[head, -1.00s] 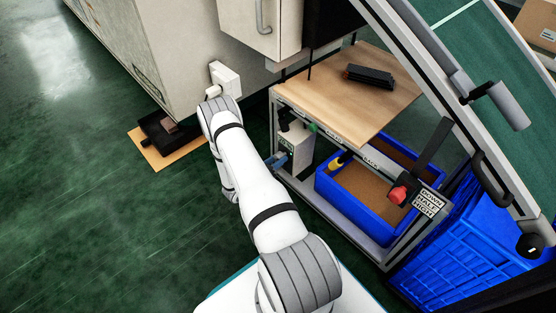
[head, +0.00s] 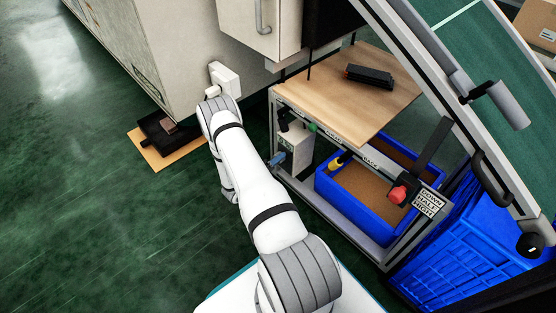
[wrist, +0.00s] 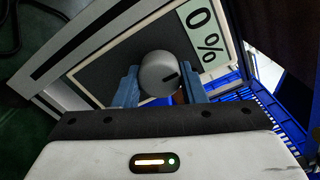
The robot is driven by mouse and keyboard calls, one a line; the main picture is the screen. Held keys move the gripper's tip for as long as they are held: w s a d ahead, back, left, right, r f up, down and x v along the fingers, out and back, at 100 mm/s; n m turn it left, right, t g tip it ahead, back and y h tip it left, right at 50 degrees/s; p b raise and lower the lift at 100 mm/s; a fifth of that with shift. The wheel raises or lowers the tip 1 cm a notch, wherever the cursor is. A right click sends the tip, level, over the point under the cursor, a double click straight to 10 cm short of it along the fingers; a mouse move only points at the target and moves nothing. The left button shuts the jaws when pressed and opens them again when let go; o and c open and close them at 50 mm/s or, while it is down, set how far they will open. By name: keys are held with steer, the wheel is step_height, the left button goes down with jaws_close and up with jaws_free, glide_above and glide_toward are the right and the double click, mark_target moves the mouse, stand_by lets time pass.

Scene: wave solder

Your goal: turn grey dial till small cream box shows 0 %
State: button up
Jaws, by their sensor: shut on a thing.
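The small cream box (wrist: 238,48) has a dark face behind the dial. Its pale display (wrist: 203,32) reads 0 % and is tilted in the picture. In the head view my arm covers part of the scene, and I cannot make out the dial there.
A wooden-topped bench (head: 335,95) carries a black object (head: 370,76). A blue bin (head: 340,195) stands under it, with a blue crate (head: 460,245) at right. A cream cabinet (head: 165,45) stands at the back left. The green floor (head: 80,200) is clear at left.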

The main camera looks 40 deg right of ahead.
steer(key=shift+w+a, duration=0.1)
stand_by(0.3)
steer(key=o, duration=1)
steer(key=a+p, duration=0.2)
steer(key=a, duration=0.5)
steer(key=shift+s+a, duration=0.35)
